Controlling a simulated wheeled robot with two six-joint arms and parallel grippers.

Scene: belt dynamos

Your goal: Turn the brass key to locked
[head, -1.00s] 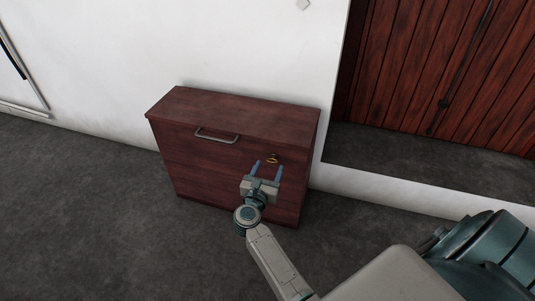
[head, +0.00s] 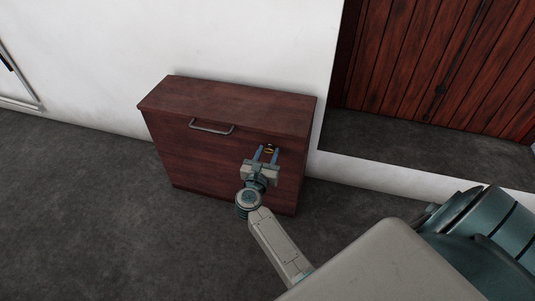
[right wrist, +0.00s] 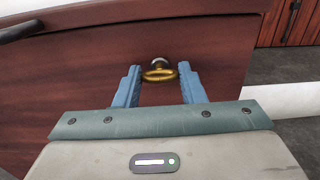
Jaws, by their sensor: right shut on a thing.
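The brass key (head: 269,148) sits in a round lock on the front of a dark red-brown wooden cabinet (head: 200,160), near its upper right. In the right wrist view the key's ring-shaped bow (right wrist: 159,75) lies about flat, with the silvery lock (right wrist: 158,62) behind it. My right gripper (head: 268,151) is at the cabinet front, its two blue fingers on either side of the bow, shut on the key. The fingers partly hide the key in the head view. My left gripper is not in view.
A grey bar handle (head: 211,127) is on the cabinet front, left of the key. A white wall (head: 230,45) stands behind. A slatted wooden door (head: 420,60) is at the right. The grey floor (head: 80,200) left of the cabinet is clear.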

